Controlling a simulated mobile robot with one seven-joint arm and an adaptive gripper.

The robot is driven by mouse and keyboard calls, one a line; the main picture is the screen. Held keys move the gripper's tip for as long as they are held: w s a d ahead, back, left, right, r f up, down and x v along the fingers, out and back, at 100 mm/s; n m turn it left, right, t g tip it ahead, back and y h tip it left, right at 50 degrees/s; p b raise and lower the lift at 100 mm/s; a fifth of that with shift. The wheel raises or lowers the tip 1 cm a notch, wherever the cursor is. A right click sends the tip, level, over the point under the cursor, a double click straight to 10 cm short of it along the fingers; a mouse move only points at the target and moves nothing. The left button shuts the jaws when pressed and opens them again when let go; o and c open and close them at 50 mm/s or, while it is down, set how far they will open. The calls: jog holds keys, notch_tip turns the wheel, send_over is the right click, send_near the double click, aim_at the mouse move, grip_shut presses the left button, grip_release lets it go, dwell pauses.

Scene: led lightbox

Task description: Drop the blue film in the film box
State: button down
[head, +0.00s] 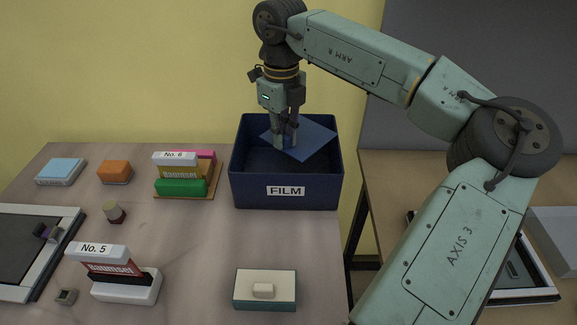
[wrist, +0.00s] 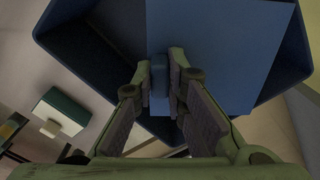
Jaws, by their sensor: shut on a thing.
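The blue film (head: 308,138) is a flat square sheet, held tilted at the mouth of the film box. My gripper (head: 286,143) points down over the box and is shut on the film. In the wrist view the film (wrist: 215,50) spreads out beyond the fingers, and my gripper (wrist: 165,80) pinches a small blue block-like part at it. The film box (head: 238,185) is a dark blue open bin with a FILM label on its front, standing at the table's back right. Its rim also shows in the wrist view (wrist: 58,22). The box floor is partly hidden by the film.
Left of the box stands a No. 6 holder (head: 180,187) with coloured bars. A No. 5 holder (head: 125,288), blue and orange blocks (head: 115,172), and a teal-edged white box (head: 265,288) lie on the table.

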jog(key=c, duration=1.5)
grip_release()
jog(key=shift+c, duration=0.2)
notch_tip(320, 180, up, 12)
